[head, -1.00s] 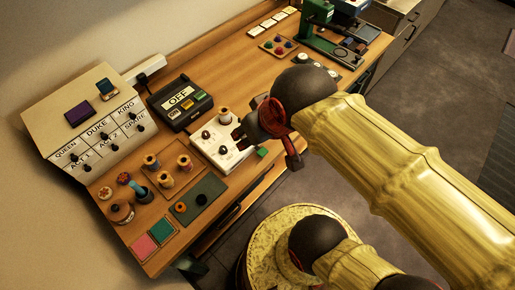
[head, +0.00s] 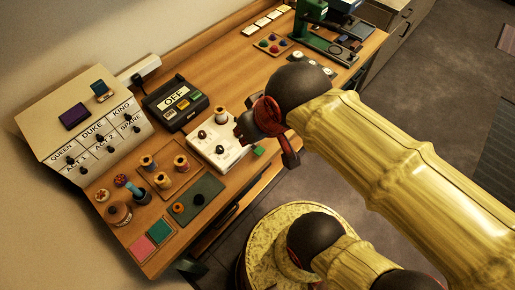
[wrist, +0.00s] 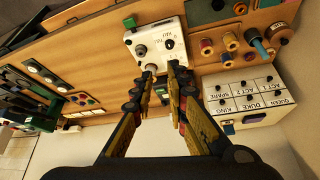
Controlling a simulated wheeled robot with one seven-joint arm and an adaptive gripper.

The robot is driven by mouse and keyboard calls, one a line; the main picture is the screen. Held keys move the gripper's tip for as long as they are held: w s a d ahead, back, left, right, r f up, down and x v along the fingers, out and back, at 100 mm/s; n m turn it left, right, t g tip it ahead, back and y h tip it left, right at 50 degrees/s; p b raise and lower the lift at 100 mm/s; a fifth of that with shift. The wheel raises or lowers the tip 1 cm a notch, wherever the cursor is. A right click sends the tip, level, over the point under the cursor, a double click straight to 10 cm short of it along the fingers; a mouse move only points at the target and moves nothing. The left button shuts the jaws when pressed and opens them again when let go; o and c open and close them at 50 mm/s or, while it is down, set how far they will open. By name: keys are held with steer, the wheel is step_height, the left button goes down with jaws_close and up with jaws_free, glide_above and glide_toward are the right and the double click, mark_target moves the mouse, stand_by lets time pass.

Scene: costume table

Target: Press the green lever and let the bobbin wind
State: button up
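A white winder box (head: 232,155) with dark knobs stands on the wooden table. It also shows in the wrist view (wrist: 160,26). A small green piece, which looks like the lever, is at its front right corner in the head view (head: 258,151) and at its upper left in the wrist view (wrist: 130,22). A pale spool, perhaps the bobbin (head: 221,117), stands at the box's back edge. My gripper (wrist: 161,69) has its two fingers apart with nothing seen between them. Its tips are over the box's edge, away from the green piece. In the head view my gripper hides part of the box.
A black unit reading OFF (head: 178,97) stands behind the box. Thread spools on a wooden tray (head: 168,184), a green mat (head: 210,187) and a labelled panel (head: 95,142) lie left. A green machine (head: 312,12) stands at the back right. Bare wood (head: 235,70) lies between.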

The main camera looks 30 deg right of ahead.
jaws_close()
stand_by(0.7)
stand_by(0.5)
